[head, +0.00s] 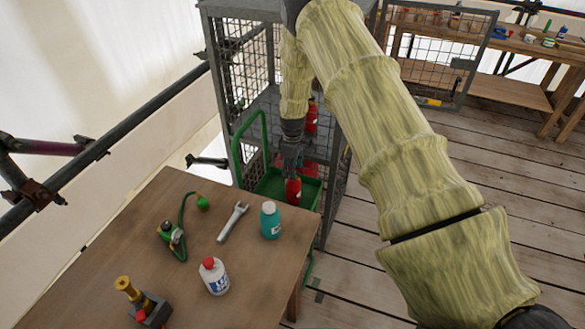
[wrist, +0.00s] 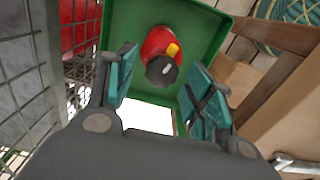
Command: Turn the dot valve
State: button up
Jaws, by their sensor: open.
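A red cylinder (head: 293,191) stands in a green tray-like carrier (head: 268,186) beyond the table. In the wrist view the red cylinder (wrist: 155,42) is seen from above, with a dark grey knob (wrist: 161,70) that bears a pale mark and a yellow part (wrist: 173,50) beside it. I cannot tell for sure that this knob is the dot valve. My gripper (head: 291,170) points down just above this cylinder. In the wrist view my gripper (wrist: 160,80) is open, its teal-padded fingers to either side of the knob, with nothing visibly held.
The wooden table (head: 120,240) in front holds a wrench (head: 233,222), a teal bottle (head: 270,220), a white bottle (head: 214,276) and a green hose fitting (head: 173,240). Plank floor is clear at right.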

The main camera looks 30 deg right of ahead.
jog(key=shift+r, duration=0.1)
notch_tip(320, 180, up, 12)
dwell(0.5)
